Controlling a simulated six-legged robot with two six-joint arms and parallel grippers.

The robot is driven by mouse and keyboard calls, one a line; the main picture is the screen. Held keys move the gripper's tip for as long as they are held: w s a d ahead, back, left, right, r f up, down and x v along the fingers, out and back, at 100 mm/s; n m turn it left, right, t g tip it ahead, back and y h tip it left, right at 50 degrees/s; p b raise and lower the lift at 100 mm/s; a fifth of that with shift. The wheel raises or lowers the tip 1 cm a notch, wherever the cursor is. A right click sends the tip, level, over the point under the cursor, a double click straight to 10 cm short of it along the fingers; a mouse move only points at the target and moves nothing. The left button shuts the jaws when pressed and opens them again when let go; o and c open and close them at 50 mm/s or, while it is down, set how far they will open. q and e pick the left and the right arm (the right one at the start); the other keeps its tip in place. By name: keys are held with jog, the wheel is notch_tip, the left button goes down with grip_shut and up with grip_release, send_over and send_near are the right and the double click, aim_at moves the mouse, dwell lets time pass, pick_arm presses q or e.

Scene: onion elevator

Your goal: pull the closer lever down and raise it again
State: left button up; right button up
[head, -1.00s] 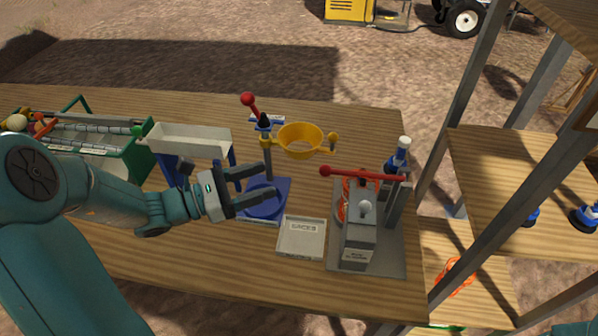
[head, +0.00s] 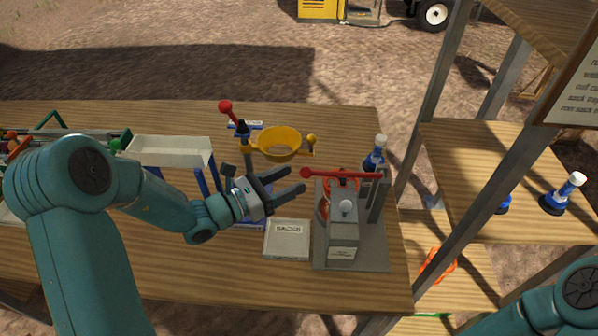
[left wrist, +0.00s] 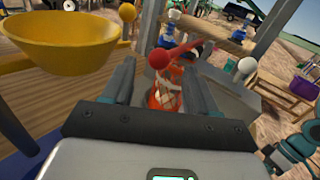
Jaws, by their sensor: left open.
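The closer lever is a red bar (head: 345,175) with a round red knob at its left end, on the grey machine (head: 342,232) at the table's right side. It lies nearly level. My left gripper (head: 301,182) is open, with its fingers pointing at the knob from the left. In the left wrist view the red knob (left wrist: 159,59) shows between and beyond the two fingers (left wrist: 152,85), with no contact visible. An orange netted thing (left wrist: 163,92) sits below it inside the machine. My right gripper is out of view; only part of my right arm shows at lower right.
A yellow funnel ring (head: 279,144) stands behind my left gripper, beside another red-knobbed lever (head: 232,113). A tray marked sacks (head: 287,240) lies left of the machine. A bottle (head: 376,155) stands behind it. A metal shelf post (head: 440,235) rises on the right.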

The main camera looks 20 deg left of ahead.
pick_arm(q)
jog(key=shift+x, duration=1.75)
jog(key=shift+c, duration=0.3)
